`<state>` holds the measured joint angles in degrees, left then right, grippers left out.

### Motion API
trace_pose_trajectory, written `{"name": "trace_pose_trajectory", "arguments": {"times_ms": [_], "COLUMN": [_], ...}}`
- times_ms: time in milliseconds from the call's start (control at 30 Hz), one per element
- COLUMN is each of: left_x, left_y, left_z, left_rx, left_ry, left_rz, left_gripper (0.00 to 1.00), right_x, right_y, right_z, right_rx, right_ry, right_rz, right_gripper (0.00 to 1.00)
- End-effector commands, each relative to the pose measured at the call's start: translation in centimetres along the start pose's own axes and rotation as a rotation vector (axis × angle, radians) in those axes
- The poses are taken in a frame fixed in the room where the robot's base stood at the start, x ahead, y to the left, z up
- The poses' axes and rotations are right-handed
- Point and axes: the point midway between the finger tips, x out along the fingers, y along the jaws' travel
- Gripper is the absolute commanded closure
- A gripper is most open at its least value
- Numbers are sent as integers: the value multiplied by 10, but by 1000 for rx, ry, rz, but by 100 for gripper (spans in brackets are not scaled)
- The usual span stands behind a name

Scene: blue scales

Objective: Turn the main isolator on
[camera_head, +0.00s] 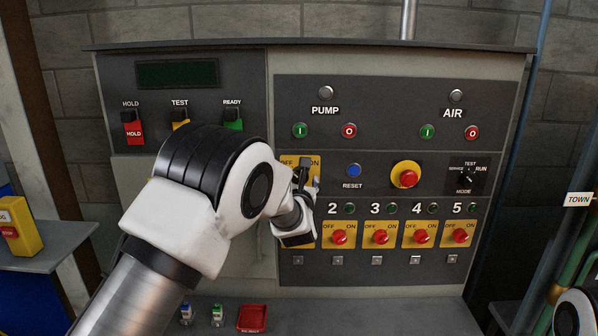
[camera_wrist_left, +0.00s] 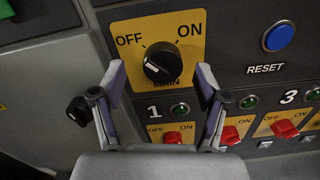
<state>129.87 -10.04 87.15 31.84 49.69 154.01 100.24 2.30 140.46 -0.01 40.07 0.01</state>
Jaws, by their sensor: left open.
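The main isolator is a black rotary knob (camera_wrist_left: 159,63) on a yellow plate marked OFF, ON and MAIN. In the wrist view a short white mark shows on the knob's face; I cannot tell surely which label it points to. In the head view its yellow plate (camera_head: 287,162) is largely hidden behind my left arm. My left gripper (camera_head: 306,180) is in front of the panel at the plate. In the wrist view its two open fingers (camera_wrist_left: 160,78) stand on either side of the knob, with visible gaps, holding nothing. My right gripper is not in view.
The blue RESET button (camera_head: 354,170) and red emergency button (camera_head: 406,175) are right of the plate. Several small red OFF/ON switches, including switch 2 (camera_head: 339,237), sit below. A red tray (camera_head: 253,318) lies on the ledge (camera_head: 380,318) underneath.

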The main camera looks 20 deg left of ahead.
Motion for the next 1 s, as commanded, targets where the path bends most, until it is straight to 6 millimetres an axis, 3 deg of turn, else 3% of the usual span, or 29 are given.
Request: {"name": "trace_pose_trajectory", "arguments": {"times_ms": [133, 367, 400, 567, 1000], "left_x": [18, 22, 22, 21, 21], "left_y": [0, -1, -1, -1, -1], "left_z": [1, -2, -2, -2, -4], "left_rx": [1, 3, 3, 4, 41], "left_ry": [2, 1, 1, 2, 2], "left_rz": [-1, -2, -2, -2, -1], "left_gripper": [26, 26, 30, 86, 86], "right_x": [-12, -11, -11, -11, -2], "right_y": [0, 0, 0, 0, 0], "right_z": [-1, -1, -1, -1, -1], "right_rx": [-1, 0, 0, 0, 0], "right_ry": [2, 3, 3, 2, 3], "right_rz": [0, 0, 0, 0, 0], "right_gripper": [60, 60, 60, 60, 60]}}
